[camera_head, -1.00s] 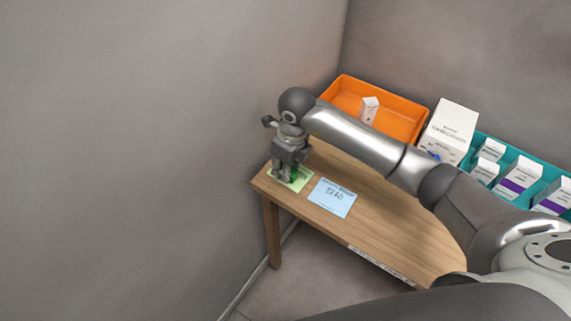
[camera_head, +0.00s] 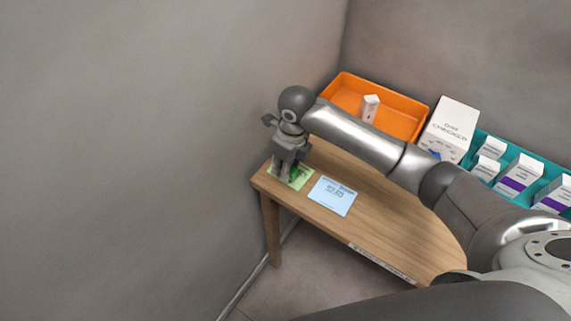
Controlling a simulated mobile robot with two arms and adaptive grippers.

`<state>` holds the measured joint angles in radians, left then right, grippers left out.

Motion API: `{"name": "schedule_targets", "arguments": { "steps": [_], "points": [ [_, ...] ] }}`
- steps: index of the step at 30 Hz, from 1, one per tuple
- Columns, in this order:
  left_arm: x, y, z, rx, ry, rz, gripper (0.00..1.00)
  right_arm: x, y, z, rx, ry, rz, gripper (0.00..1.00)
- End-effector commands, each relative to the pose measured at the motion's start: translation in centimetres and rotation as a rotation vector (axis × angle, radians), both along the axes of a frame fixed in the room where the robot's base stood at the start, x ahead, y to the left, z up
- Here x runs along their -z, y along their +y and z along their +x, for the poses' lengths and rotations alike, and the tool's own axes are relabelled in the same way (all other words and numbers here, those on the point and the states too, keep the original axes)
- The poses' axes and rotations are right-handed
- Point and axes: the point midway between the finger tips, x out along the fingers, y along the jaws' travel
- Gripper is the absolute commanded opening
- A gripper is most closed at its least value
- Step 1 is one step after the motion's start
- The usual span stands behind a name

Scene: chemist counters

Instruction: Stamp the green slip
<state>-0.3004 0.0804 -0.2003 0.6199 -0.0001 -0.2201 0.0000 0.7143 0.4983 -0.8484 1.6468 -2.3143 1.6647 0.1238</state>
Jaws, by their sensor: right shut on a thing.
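The green slip (camera_head: 301,180) lies flat near the left end of the wooden table. My right gripper (camera_head: 285,177) points down directly over it, fingers shut, and hides part of the slip. A small dark green thing (camera_head: 294,171) shows at the fingers. It appears to be the stamp, mostly hidden by the gripper. I cannot tell whether it touches the slip. My left gripper is not in view.
A blue slip (camera_head: 333,196) lies just right of the green one on the table (camera_head: 375,228). An orange tray (camera_head: 401,105) with a small white box (camera_head: 370,108), a larger white box (camera_head: 449,127) and a teal bin (camera_head: 479,190) of boxes stand behind. Grey walls stand close at left and back.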

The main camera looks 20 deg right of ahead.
Motion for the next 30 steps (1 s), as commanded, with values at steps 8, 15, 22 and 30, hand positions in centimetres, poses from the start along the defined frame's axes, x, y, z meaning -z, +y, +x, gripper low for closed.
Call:
{"name": "schedule_targets", "arguments": {
  "steps": [8,15,22,30],
  "points": [
    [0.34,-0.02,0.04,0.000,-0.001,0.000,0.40,0.37,-0.01,0.02,0.000,0.000,0.000,0.11],
    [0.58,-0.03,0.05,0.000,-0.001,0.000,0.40,0.66,-0.01,0.02,0.000,0.000,0.000,0.11],
    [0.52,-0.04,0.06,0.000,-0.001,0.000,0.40,0.64,-0.02,0.00,0.000,0.001,-0.001,0.11],
    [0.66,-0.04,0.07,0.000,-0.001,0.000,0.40,0.72,-0.02,-0.03,0.000,0.001,-0.001,0.11]
  ]
}}
